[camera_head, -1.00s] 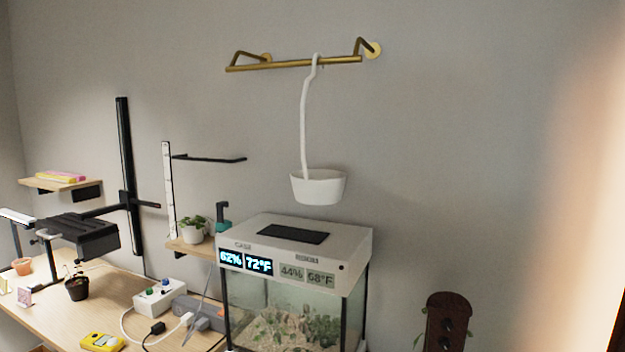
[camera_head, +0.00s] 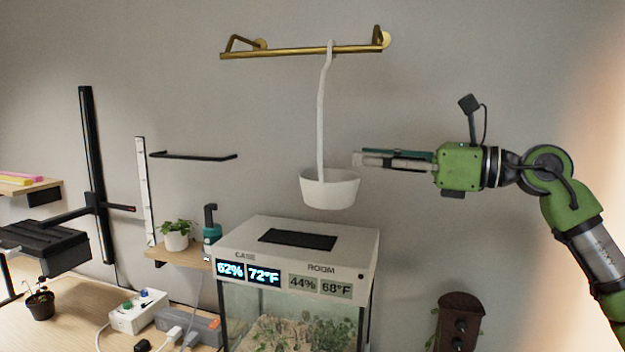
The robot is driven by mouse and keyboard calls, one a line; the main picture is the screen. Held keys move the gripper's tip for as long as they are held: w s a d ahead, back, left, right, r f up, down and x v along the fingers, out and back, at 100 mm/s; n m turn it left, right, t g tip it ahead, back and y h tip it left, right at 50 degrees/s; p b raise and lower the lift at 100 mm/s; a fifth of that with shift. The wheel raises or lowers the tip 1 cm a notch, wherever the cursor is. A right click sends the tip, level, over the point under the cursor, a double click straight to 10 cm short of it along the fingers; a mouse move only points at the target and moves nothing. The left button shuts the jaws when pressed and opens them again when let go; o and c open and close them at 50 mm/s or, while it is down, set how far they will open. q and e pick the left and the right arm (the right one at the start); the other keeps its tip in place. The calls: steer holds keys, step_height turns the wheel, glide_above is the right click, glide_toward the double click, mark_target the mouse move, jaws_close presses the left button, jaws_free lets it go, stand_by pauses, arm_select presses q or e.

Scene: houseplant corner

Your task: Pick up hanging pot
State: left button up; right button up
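The white hanging pot (camera_head: 330,190) hangs by its long white hook handle from a brass wall rail (camera_head: 300,52). It hangs above the terrarium case, apart from its lid. My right gripper (camera_head: 358,160) reaches in from the right, pointing left. Its fingertips are just right of the handle and a little above the pot's rim in the picture. The fingers are seen from the side, so their opening is hard to judge. Nothing shows held in them, and I cannot tell how far in depth they are from the handle. My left gripper is not in view.
The terrarium case (camera_head: 363,250) with lit displays stands below the pot. A potted plant (camera_head: 176,236) and a green bottle (camera_head: 211,226) stand on a small shelf to its left. A black wall bar (camera_head: 195,156) is at the left. The wall around the handle is clear.

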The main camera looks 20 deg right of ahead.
mark_target(320, 154)
steer(key=p+x, duration=0.1)
steer(key=x, duration=0.1)
steer(key=p+x, duration=0.1)
steer(key=x, duration=0.2)
steer(key=shift+w+a+r, duration=0.1)
steer(key=shift+r, duration=0.15)
steer(key=p+x, duration=0.1)
steer(key=x, duration=0.1)
steer(key=p+x, duration=0.2)
steer(key=x, duration=0.1)
steer(key=shift+w+a+f+p, duration=0.1)
steer(key=shift+w+f+p, duration=0.15)
steer(key=shift+w+p, duration=0.1)
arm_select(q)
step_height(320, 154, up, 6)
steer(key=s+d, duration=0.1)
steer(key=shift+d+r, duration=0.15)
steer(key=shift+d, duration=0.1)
arm_select(e)
steer(key=shift+s+r, duration=0.1)
steer(key=shift+s, duration=0.05)
jaws_close()
